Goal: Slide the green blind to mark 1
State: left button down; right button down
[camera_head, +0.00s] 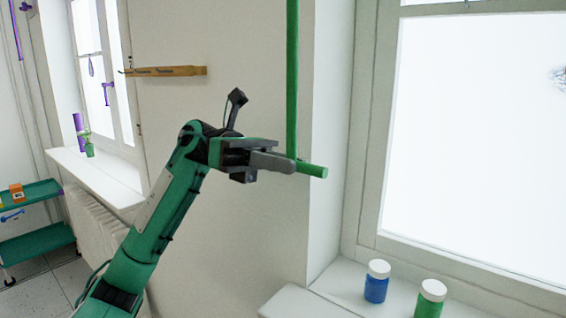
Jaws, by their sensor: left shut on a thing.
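A green vertical rod (292,80) hangs down beside the window recess, its top cut off by the picture's edge. A short green bar (314,171) sits crosswise at its lower end. My left gripper (293,163) is shut on the green bar at the foot of the rod. The far finger and part of the bar are hidden behind the near finger. No blind cloth and no readable mark 1 show in this view. My right gripper is not in view.
A blue jar (376,282) and a green jar (430,299) with white lids stand on the right window sill. A wooden rail (165,71) is on the wall. A green cart (38,243) stands at far left. The wall below the gripper is clear.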

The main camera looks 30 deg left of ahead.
pick_arm(q)
jog(key=c, duration=1.4)
grip_release()
jog(key=shift+w, duration=0.1)
jog(key=shift+a, duration=0.15)
